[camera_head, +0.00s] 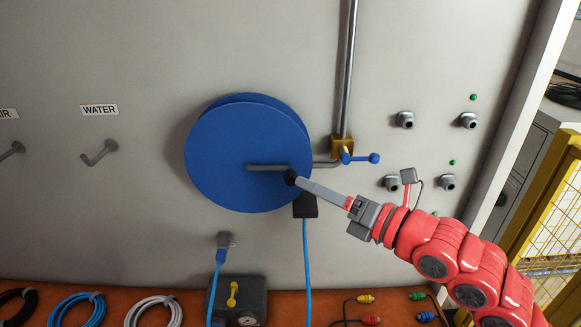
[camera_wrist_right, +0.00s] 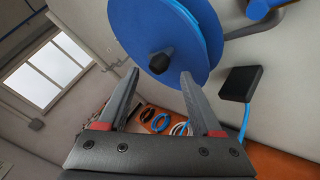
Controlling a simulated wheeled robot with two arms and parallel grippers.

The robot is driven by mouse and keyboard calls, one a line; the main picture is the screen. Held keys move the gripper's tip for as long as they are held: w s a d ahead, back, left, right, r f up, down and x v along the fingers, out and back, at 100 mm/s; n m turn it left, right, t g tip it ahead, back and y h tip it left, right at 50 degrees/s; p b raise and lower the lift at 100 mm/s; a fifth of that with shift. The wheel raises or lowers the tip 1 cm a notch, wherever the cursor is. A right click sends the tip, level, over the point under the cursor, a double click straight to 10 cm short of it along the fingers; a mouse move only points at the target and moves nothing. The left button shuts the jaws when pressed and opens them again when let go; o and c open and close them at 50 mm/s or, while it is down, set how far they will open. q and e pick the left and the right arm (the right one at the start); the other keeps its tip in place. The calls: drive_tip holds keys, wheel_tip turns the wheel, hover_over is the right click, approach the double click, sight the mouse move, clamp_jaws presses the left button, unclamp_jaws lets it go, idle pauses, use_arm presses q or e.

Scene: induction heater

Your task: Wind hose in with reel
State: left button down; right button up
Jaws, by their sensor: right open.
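The blue hose reel (camera_head: 235,140) is mounted on the grey wall, with a grey crank bar (camera_head: 262,168) across its face. The crank's black knob (camera_head: 290,177) is at the bar's right end. My right gripper (camera_head: 298,183) reaches in from the right with its tips at the knob. In the right wrist view the fingers are apart, and the knob (camera_wrist_right: 158,63) shows between and just beyond the tips; contact is unclear. The light blue hose (camera_head: 306,265) hangs from a black block (camera_head: 305,206) under the reel. My left gripper is out of view.
A pipe with a brass valve (camera_head: 342,146) and blue lever (camera_head: 360,158) stands close right of the reel. Wall fittings (camera_head: 404,120) are further right. Coiled hoses (camera_head: 82,308) and a dark box (camera_head: 237,297) are along the orange surface below. A yellow fence (camera_head: 545,220) is at right.

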sight(294, 175)
drive_tip(key=p+x, duration=0.1)
drive_tip(key=x, duration=0.4)
drive_tip(key=shift+a+r+p, duration=0.15)
drive_tip(key=shift+p, duration=0.2)
drive_tip(key=shift+w+a, duration=0.35)
drive_tip(key=shift+w, duration=0.05)
clamp_jaws()
idle(0.8)
